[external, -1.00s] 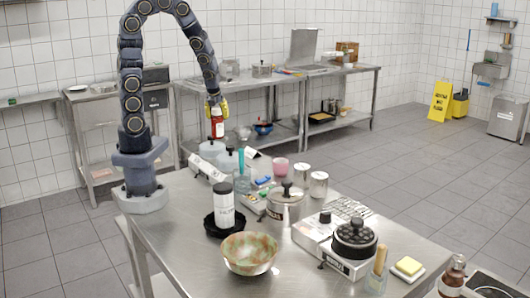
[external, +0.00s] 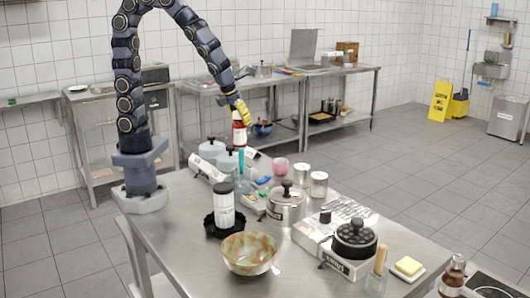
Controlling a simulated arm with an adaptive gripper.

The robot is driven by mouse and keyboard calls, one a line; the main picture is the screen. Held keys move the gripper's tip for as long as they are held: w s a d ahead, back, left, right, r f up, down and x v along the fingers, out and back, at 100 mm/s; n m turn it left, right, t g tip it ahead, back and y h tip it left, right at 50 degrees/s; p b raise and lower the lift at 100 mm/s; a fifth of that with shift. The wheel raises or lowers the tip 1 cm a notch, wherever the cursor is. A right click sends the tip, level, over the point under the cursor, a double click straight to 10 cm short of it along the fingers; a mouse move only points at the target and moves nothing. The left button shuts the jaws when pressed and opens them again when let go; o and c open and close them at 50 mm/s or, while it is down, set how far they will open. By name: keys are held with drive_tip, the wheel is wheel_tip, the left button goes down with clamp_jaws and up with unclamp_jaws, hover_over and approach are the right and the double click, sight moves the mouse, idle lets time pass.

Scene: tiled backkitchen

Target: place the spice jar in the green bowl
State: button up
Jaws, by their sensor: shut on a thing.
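My gripper (external: 240,111) has yellow fingers and is shut on a small red jar with a white label, the spice jar (external: 239,131). It holds the jar in the air above the back part of the steel table, near the grey-lidded pots. The green bowl (external: 248,253), mottled green and orange-brown, stands at the front of the table, well below and in front of the jar. The bowl's visible inside looks empty.
A white canister with a black lid (external: 223,204) stands in a black dish (external: 211,231) just behind the bowl. A lidded steel pot (external: 286,206) is behind and to the right. A scale with a black pot (external: 354,240) stands at right. Bare table lies left of the bowl.

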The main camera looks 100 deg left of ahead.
drive_tip(key=s+d+m+t+h, duration=0.25)
drive_tip(key=d+m, duration=0.75)
drive_tip(key=d, duration=1.4)
hover_over(252, 237)
drive_tip(key=s+d, duration=0.3)
wheel_tip(252, 237, down, 9)
drive_tip(key=shift+g+h, duration=0.35)
drive_tip(key=shift+h, duration=0.1)
drive_tip(key=shift+w+d+f, duration=0.5)
drive_tip(key=shift+w+f, duration=0.2)
drive_tip(key=shift+f, duration=0.8)
drive_tip(key=shift+w+d+f, duration=0.5)
drive_tip(key=shift+w+f, duration=0.15)
drive_tip(key=shift+f, duration=0.85)
drive_tip(key=shift+w+d+f, duration=0.5)
drive_tip(key=shift+w+f, duration=0.2)
drive_tip(key=shift+f, duration=0.8)
drive_tip(key=o, duration=1)
drive_tip(key=shift+f, duration=0.1)
